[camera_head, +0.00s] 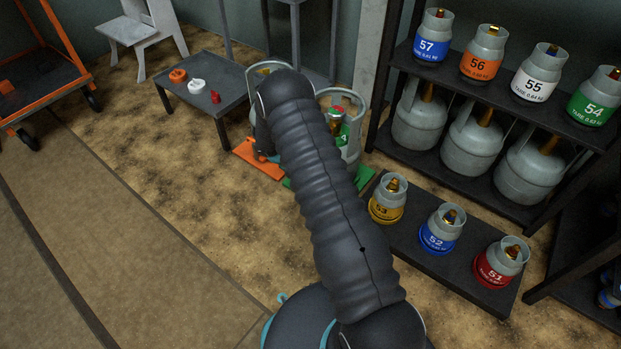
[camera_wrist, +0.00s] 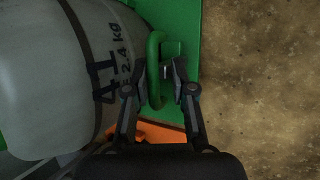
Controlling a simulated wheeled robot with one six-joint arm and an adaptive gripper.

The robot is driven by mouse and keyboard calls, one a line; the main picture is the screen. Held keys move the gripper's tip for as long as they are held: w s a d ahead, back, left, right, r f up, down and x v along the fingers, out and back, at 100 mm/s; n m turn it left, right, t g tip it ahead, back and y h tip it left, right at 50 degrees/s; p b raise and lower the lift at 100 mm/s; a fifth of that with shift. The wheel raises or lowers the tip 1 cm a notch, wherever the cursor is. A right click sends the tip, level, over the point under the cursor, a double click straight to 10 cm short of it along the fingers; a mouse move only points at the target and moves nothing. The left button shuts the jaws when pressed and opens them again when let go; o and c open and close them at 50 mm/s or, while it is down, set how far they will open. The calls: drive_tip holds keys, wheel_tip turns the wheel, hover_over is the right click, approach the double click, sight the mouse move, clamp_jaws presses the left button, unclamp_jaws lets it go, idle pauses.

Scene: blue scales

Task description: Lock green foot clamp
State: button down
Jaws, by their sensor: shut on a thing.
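The green foot clamp (camera_wrist: 154,92) shows in the wrist view as a rounded green bar beside a grey gas cylinder (camera_wrist: 55,70). My gripper (camera_wrist: 163,72) is shut on this bar, with one finger on each side of it. In the head view my arm hides the gripper and the clamp. There, the cylinder (camera_head: 352,142) and a corner of the green scale (camera_head: 364,179) show just right of my arm.
An orange scale (camera_head: 258,160) with another cylinder lies left of the green one. A low table (camera_head: 213,90) stands behind it. A low dark platform (camera_head: 466,283) with three small cylinders and a loaded shelf (camera_head: 565,120) stand to the right. Open floor (camera_head: 150,165) lies to the left.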

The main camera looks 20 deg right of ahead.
drive_tip(key=shift+d+f, duration=0.1)
drive_tip(key=shift+f, duration=0.05)
drive_tip(key=c, duration=1.2)
unclamp_jaws()
drive_tip(key=v, duration=1.2)
drive_tip(key=shift+w, duration=0.15)
